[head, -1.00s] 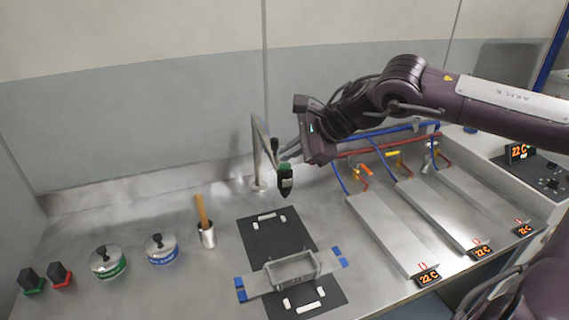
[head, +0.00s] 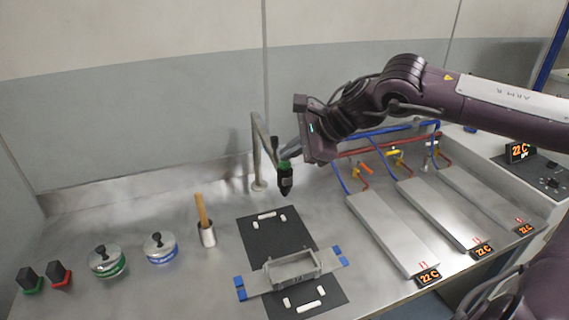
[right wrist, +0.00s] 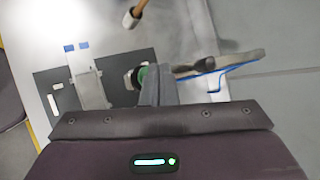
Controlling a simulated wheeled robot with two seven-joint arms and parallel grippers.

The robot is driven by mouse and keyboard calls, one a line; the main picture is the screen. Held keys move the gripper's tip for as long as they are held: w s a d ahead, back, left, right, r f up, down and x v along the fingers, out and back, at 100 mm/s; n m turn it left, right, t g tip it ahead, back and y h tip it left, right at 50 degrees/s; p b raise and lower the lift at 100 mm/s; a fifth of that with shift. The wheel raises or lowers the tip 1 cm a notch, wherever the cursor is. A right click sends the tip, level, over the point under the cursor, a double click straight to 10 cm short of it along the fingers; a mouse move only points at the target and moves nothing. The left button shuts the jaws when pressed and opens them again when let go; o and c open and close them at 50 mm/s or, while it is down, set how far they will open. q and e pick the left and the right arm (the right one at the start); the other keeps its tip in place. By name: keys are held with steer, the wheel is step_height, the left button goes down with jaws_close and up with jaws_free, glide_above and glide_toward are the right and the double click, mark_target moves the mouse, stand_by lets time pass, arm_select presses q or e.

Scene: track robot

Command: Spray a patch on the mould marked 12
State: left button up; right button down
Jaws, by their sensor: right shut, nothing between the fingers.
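The mould (head: 308,264) is a shallow grey open box on a flat plate with blue ends, over a black mat; a small mark on its front is too small to read surely. In the right wrist view the mould (right wrist: 92,90) is at the left. A black spray head with a green band (head: 286,182) hangs nose down beside a bent metal post (head: 257,150). My right gripper (head: 284,157) is shut and empty, right by the top of the spray head; its fingers (right wrist: 155,80) partly hide the green part in the right wrist view. Whether they touch is unclear. My left gripper is out of view.
A wooden-handled tool stands in a metal cup (head: 208,237). A green-labelled tin (head: 108,264) and a blue-labelled tin (head: 160,250) stand to its left. Plates with 22 C displays (head: 428,276) and coloured hoses lie at right. A wall closes the back.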

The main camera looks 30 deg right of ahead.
mark_target(290, 164)
steer(key=shift+f, duration=0.3)
steer(key=shift+b, duration=0.3)
steer(key=shift+r, duration=0.5)
steer(key=shift+r, duration=0.1)
steer(key=shift+r+p, duration=1.75)
steer(key=shift+r, duration=1.2)
steer(key=shift+d, duration=0.1)
stand_by(0.3)
